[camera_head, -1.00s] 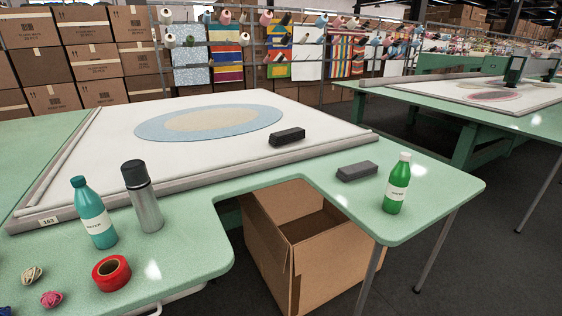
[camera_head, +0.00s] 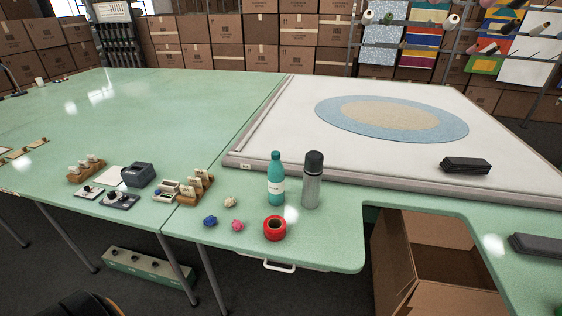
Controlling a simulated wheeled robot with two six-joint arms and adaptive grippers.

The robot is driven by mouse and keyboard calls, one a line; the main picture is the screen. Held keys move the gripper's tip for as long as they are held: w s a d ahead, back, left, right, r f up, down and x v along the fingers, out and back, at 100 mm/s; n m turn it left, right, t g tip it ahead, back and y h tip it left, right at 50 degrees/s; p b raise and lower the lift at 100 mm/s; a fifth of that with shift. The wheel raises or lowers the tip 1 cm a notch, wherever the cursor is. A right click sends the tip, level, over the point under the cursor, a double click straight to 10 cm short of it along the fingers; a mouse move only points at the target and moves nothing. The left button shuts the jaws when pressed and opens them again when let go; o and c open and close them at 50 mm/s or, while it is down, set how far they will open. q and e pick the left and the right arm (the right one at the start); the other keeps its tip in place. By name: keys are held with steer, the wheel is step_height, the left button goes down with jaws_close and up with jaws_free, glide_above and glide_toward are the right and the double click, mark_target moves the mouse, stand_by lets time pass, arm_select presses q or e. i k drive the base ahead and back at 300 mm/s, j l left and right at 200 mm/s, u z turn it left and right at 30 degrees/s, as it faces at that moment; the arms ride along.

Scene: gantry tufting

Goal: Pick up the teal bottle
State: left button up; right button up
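The teal bottle (camera_head: 276,180) stands upright on the green table (camera_head: 325,238), near the middle of the head view. It has a teal cap and a white label. A grey flask with a black lid (camera_head: 312,182) stands just right of it, a small gap apart. A red tape roll (camera_head: 275,228) lies in front of the bottle. Neither of my grippers is in view.
Blue, pink and cream yarn balls (camera_head: 237,225) lie left of the tape. Wooden holders (camera_head: 196,187) and a dark device (camera_head: 138,174) stand further left. A framed cloth (camera_head: 300,130) lies behind. An open cardboard box (camera_head: 425,265) stands under the table cutout at right.

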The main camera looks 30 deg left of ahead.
mark_target(275, 170)
steer(key=u, duration=0.95)
